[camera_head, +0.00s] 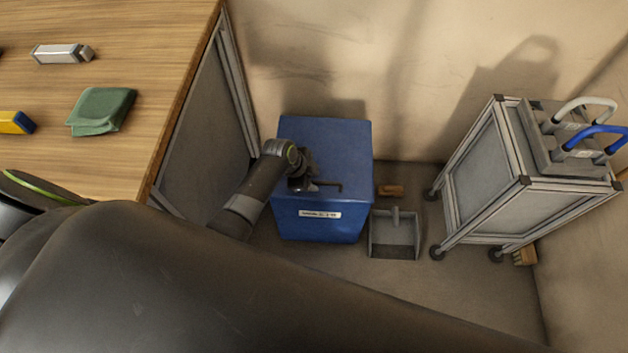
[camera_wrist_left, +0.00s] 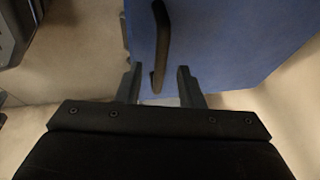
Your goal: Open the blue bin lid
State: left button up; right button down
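The blue bin (camera_head: 318,222) stands on the floor against the wall, with a white label on its front. Its blue lid (camera_head: 337,145) lies flat on top and looks shut. A dark bar handle (camera_head: 334,186) sits at the lid's front edge. My left gripper (camera_head: 311,185) is at that edge, beside the handle. In the left wrist view, the gripper (camera_wrist_left: 159,82) is open, its two fingers apart. The lower end of the handle (camera_wrist_left: 162,38) shows between the fingers, with gaps on both sides. The blue surface fills the area behind it. My right gripper is out of view.
A wooden table (camera_head: 140,20) with a green cloth (camera_head: 101,109) is at left. Right of the bin are a grey dustpan (camera_head: 394,236) and a small brown block (camera_head: 390,191). A wheeled grey cart (camera_head: 490,185) stands farther right. A dark arm link of mine covers the foreground.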

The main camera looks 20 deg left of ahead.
pick_arm(q)
jog(key=shift+w+d+f, duration=0.2)
jog(key=shift+d+f, duration=0.05)
jog(key=shift+f, duration=0.25)
jog(key=shift+c, duration=0.4)
grip_shut()
